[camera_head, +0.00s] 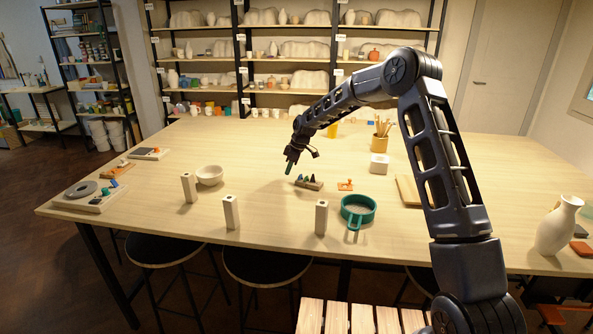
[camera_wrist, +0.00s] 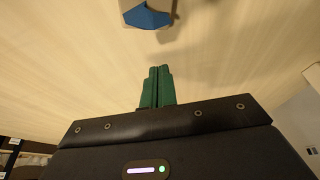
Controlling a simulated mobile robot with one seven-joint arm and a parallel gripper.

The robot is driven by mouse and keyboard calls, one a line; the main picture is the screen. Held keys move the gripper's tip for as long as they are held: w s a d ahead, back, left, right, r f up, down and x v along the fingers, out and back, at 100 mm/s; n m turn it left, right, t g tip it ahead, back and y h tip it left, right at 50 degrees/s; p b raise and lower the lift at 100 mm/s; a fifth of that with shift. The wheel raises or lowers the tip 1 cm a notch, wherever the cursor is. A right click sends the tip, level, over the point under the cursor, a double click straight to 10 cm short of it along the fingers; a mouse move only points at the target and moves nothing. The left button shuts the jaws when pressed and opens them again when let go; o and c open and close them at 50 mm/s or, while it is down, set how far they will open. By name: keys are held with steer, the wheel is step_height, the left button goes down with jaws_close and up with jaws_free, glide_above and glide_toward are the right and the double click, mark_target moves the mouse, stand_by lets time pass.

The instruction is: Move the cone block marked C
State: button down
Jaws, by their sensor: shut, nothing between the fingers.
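A small pale block (camera_head: 312,185) with several dark, green and blue cones on it lies on the table near the middle; I cannot read any letter on it. My gripper (camera_head: 290,168) has green fingers and hangs just left of the block, above the table. In the wrist view my gripper (camera_wrist: 159,72) shows its two green fingers shut together with nothing between them. A pale block with a blue part (camera_wrist: 147,17) shows at the top edge of that view, beyond the fingertips and apart from them; it is cut off by the frame.
Three upright pale posts (camera_head: 231,212) stand along the near side. A white bowl (camera_head: 209,175) is to the left, a green sieve (camera_head: 358,209) to the right, with a small orange item (camera_head: 345,184) and a white box (camera_head: 379,164) nearby.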

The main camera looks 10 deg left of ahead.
steer(key=v, duration=1)
steer(key=s+d+r+m+t+h, duration=0.1)
steer(key=s+d+r+m, duration=0.2)
steer(key=s+d+r, duration=0.45)
steer(key=s+d+r+m+t+h, duration=0.1)
steer(key=s+d+r+m, duration=0.3)
steer(key=d, duration=0.7)
steer(key=s+d+r+m+t+h, duration=0.1)
steer(key=s+d+r+m, duration=0.1)
steer(key=s+d+r, duration=0.65)
steer(key=s+d+f+m, duration=0.3)
steer(key=s+d+m, duration=0.1)
steer(key=s+d, duration=0.5)
steer(key=s+d+f+m+t, duration=0.1)
steer(key=s+d+f+m, duration=0.1)
steer(key=s+d+m, duration=0.3)
steer(key=s+d, duration=0.4)
steer(key=s, duration=0.5)
steer(key=shift+s+d+f+t+h, duration=0.25)
steer(key=shift+f+t+h, duration=0.05)
steer(key=shift+f+h, duration=0.1)
